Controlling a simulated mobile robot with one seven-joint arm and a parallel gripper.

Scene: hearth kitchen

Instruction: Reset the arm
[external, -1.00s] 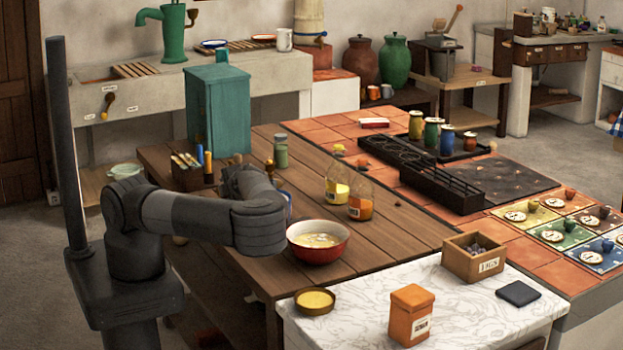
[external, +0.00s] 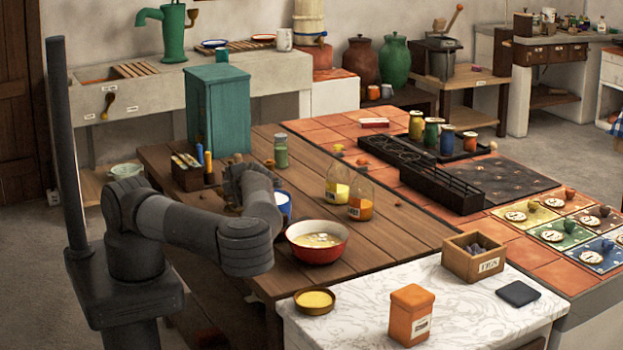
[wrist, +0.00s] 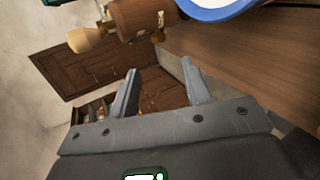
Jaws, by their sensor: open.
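My arm reaches over the left part of the wooden table (external: 400,240). In the external view my gripper is mostly hidden behind my own forearm links. In the wrist view my gripper (wrist: 158,88) shows two grey fingers spread apart with nothing between them. Beyond the fingers are a dark wooden door or panel (wrist: 85,62) and the floor. A blue-rimmed white vessel (wrist: 205,12) is at the top of the wrist view. A brown wooden object with a pale knob (wrist: 135,18) lies beside it.
A red bowl (external: 318,252) stands right of my arm. Two bottles (external: 338,192) stand behind it. A blue mug (external: 284,207) is close beside my arm. A tool box (external: 187,178) and teal cabinet (external: 220,115) stand behind. The table's right half has bare planks.

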